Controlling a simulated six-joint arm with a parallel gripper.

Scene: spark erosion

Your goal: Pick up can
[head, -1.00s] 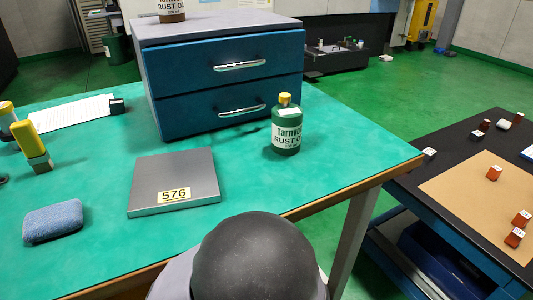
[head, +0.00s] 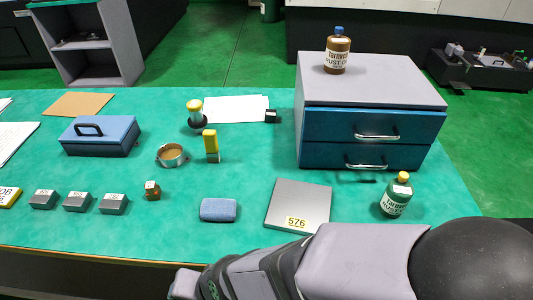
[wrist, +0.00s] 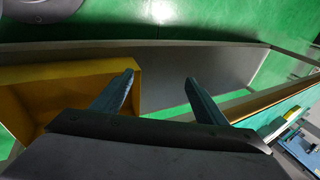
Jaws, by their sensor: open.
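No plain can stands out. A green bottle with a pale yellow cap and a rust oil label (head: 396,196) stands upright at the right of the green table. A brown bottle with a blue cap (head: 338,55) stands upright on the blue drawer cabinet (head: 420,90). A low round tin-like ring (head: 172,155) lies near the table's middle. My gripper (wrist: 160,78) shows in the wrist view with its two fingers apart and nothing between them. In the head view my arm crosses the bottom edge, and its fingers are not visible.
A grey plate marked 576 (head: 298,205) and a blue sponge (head: 218,210) lie near the table's front. A blue box with a handle (head: 100,136) and several small blocks stand at left. In the wrist view, a yellow tray-like thing (wrist: 65,85) lies beside the left finger.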

